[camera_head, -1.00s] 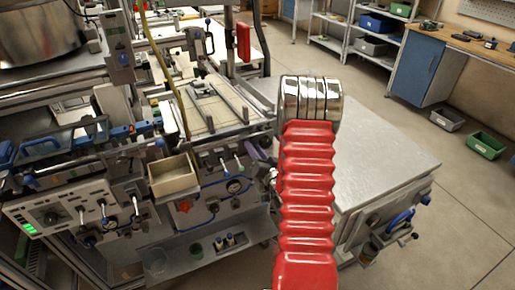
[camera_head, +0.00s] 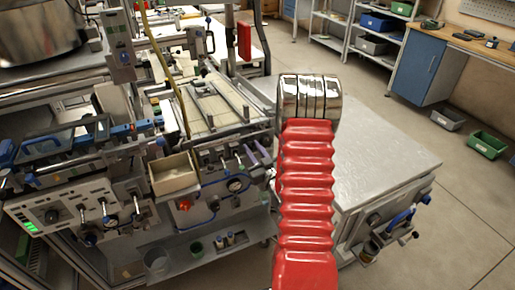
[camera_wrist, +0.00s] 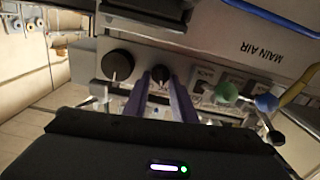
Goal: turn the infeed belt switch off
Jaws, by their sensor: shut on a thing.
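In the wrist view, a black rotary knob (camera_wrist: 160,74) with a pale pointer mark sits on the grey panel. The two purple fingers of my gripper (camera_wrist: 161,84) stand on either side of it and are shut on it. I cannot read a label for this knob, so I cannot confirm that it is the infeed belt switch. In the head view, my gripper shows only as a bit of purple (camera_head: 263,152) at the machine's front panel. My red arm sleeve hides much of that spot.
A larger black knob (camera_wrist: 118,65) is to the left. Green (camera_wrist: 226,93) and blue (camera_wrist: 266,103) knobs are close on the right, under the MAIN AIR label (camera_wrist: 293,49). In the head view, an open beige bin (camera_head: 175,180) and a red knob (camera_head: 184,204) are left of the gripper.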

